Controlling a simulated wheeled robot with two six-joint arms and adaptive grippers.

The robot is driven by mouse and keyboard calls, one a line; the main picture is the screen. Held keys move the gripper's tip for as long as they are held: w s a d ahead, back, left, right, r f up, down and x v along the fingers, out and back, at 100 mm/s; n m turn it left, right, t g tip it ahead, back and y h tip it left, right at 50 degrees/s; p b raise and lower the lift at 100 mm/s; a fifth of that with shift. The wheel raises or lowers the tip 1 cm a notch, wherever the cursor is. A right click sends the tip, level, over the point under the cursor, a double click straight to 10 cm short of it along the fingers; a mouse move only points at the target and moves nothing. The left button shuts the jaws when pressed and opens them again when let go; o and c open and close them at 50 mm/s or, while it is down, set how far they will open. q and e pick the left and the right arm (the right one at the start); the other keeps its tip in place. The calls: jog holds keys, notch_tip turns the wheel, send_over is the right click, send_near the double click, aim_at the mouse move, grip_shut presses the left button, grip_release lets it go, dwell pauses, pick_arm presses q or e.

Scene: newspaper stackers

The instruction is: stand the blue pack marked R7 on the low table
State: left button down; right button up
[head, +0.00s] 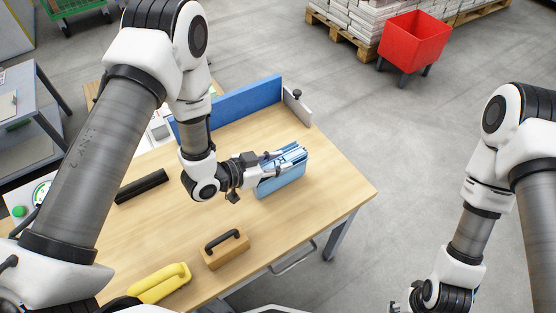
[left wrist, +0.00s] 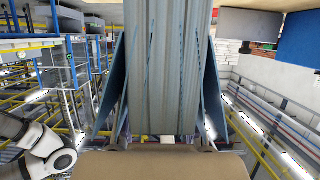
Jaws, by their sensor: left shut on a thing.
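My left gripper (head: 274,163) is shut on a blue pack (head: 284,182) near the right part of a wooden-topped table (head: 335,195). The pack looks upright, with folded sheets showing at its top. I cannot tell whether its base touches the table. No R7 mark is readable. In the left wrist view the pack (left wrist: 165,65) fills the middle as a pale, ridged face. My right gripper (head: 394,306) barely shows at the bottom edge of the head view, and its fingers are not clear. I cannot tell which table is the low one.
A blue panel (head: 240,99) and a grey end plate (head: 297,107) line the table's back. A black bar (head: 141,186), a brown block with a handle (head: 225,249) and a yellow tool (head: 160,282) lie on it. A red bin (head: 414,40) and loaded pallet (head: 345,38) stand beyond.

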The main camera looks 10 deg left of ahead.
pick_arm(q)
jog(key=shift+f+b, duration=0.45)
jog(key=shift+f, duration=0.1)
jog(key=c, duration=0.8)
grip_release()
jog(key=shift+o, duration=0.2)
jog(key=v, duration=1.2)
